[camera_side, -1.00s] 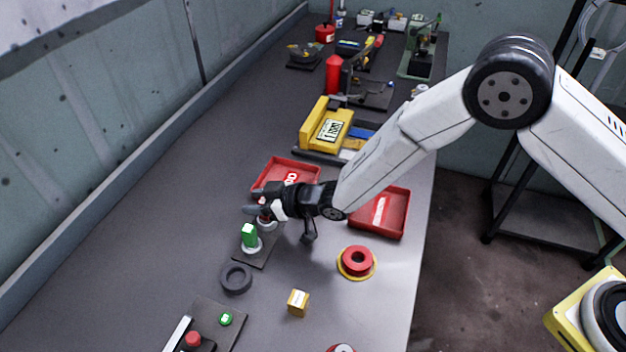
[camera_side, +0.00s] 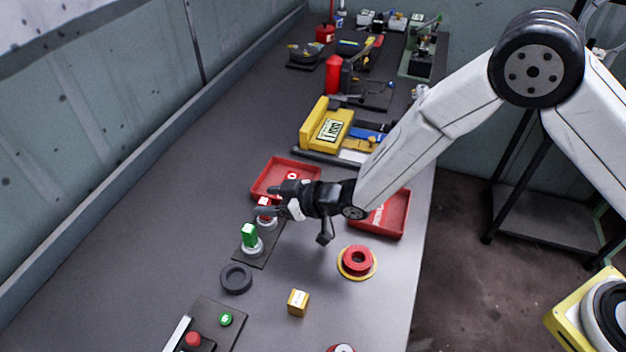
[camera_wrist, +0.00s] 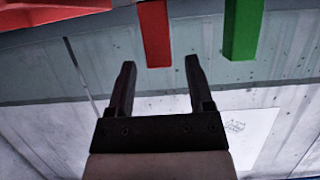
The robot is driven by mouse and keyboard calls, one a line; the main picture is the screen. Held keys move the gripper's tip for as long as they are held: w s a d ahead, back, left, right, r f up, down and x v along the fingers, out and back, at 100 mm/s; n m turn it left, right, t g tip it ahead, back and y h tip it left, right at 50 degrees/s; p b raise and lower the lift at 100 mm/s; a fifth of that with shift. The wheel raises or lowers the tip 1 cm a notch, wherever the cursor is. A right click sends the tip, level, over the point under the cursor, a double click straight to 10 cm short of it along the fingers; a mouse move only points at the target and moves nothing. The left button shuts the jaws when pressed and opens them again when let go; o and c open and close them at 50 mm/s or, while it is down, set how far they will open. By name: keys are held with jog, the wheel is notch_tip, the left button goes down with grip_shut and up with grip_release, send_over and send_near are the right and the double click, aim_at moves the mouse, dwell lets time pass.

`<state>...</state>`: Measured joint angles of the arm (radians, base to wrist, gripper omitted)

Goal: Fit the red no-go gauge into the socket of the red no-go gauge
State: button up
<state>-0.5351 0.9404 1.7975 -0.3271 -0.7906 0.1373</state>
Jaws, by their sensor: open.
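The red no-go gauge (camera_side: 264,203) stands upright at a light round socket (camera_side: 266,222) on a dark base plate (camera_side: 268,241) in the side view. Its lower end is partly hidden, so its seating depth cannot be told. A green gauge (camera_side: 249,236) stands upright in the nearer socket of the same plate. My gripper (camera_side: 268,199) is open and empty, just right of the red gauge. In the wrist view, the red gauge (camera_wrist: 155,32) shows just beyond my open fingertips (camera_wrist: 160,63), and the green gauge (camera_wrist: 243,28) stands to its right.
Red trays lie behind (camera_side: 300,163) and to the right (camera_side: 404,222) of my gripper. A dark ring (camera_side: 236,279), a yellow box (camera_side: 298,302) and a red ring on a yellow disc (camera_side: 372,270) lie nearer. The table left of the plate is clear.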

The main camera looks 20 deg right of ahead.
jog(key=v, duration=0.8)
jog(key=shift+s+d, duration=0.1)
jog(key=shift+d, duration=0.05)
dwell(0.5)
jog(key=s+d+r+m+g+h, duration=0.15)
jog(key=d+h, duration=0.25)
jog(key=d, duration=0.4)
jog(key=d+r+m+h, duration=0.2)
jog(key=d+m+h, duration=0.1)
jog(key=d, duration=0.6)
jog(key=s+d+r+m+g+h, duration=0.1)
jog(key=s+d+m+g, duration=0.3)
jog(key=s+d, duration=0.7)
jog(key=s+g+h, duration=0.1)
jog(key=s, duration=0.2)
jog(key=shift+r+h, duration=0.3)
